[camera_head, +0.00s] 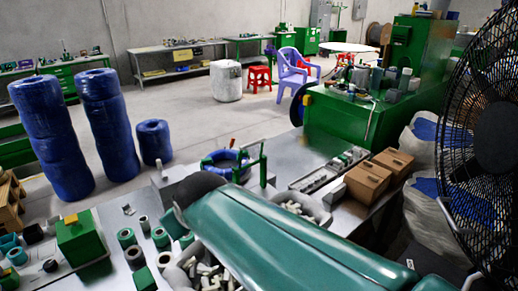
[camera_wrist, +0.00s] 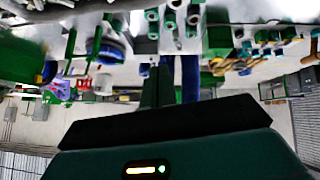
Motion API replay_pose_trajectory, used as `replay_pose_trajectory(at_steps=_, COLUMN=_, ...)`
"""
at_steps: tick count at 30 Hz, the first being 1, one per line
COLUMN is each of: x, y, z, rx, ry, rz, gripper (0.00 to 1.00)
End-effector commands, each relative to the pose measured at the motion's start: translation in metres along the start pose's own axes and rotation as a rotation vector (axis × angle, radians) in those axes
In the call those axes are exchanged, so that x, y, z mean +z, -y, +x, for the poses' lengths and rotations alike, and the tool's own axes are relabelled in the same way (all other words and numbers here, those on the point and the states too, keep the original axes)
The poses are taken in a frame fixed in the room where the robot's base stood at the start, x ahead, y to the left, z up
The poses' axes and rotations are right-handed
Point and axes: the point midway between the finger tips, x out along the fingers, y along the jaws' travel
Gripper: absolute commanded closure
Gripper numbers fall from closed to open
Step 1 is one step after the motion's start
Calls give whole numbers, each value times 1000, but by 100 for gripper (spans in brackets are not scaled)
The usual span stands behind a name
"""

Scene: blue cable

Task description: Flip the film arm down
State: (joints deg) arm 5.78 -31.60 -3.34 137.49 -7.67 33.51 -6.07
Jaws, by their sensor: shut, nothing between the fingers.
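A green upright post with a slim green arm (camera_head: 240,160) stands at the blue cable coil (camera_head: 212,168) on the metal bench. It looks like the film arm, but its exact angle is hard to read. In the upside-down, blurred wrist view, the coil (camera_wrist: 112,48) and a green rod (camera_wrist: 94,42) show at upper left. My gripper (camera_wrist: 157,68) points into the room at the middle of the wrist view, its dark green fingers together and empty. It is apart from the rod, which lies to its left.
The bench holds green and grey rings (camera_head: 127,238), a green box (camera_head: 80,238), a bowl of white pieces (camera_head: 300,208) and brown boxes (camera_head: 378,177). A black fan (camera_head: 485,130) stands close at right. Blue coil stacks (camera_head: 108,130) stand at left. Open floor lies beyond.

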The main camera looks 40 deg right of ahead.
Motion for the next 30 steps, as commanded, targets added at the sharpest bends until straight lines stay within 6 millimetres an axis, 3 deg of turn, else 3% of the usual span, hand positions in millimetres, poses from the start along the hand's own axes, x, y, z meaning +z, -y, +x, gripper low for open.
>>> replay_pose_trajectory(at_steps=3, x=-42, y=-67, z=37, rx=129, ry=-104, rz=-71, gripper=100)
replay_pose_trajectory(at_steps=6, x=-70, y=-124, z=63, rx=239, ry=-189, rz=-158, gripper=100)
replay_pose_trajectory(at_steps=10, x=-94, y=-197, z=92, rx=378, ry=-280, rz=-302, gripper=100)
replay_pose_trajectory(at_steps=14, x=-102, y=-264, z=119, rx=500, ry=-351, rz=-473, gripper=100)
replay_pose_trajectory(at_steps=18, x=-93, y=-324, z=147, rx=599, ry=-413, rz=-676, gripper=100)
replay_pose_trajectory(at_steps=22, x=-70, y=-368, z=173, rx=655, ry=-468, rz=-877, gripper=100)
replay_pose_trajectory(at_steps=25, x=-42, y=-392, z=191, rx=670, ry=-515, rz=-1026, gripper=100)
replay_pose_trajectory(at_steps=30, x=4, y=-410, z=212, rx=656, ry=-594, rz=-1209, gripper=100)
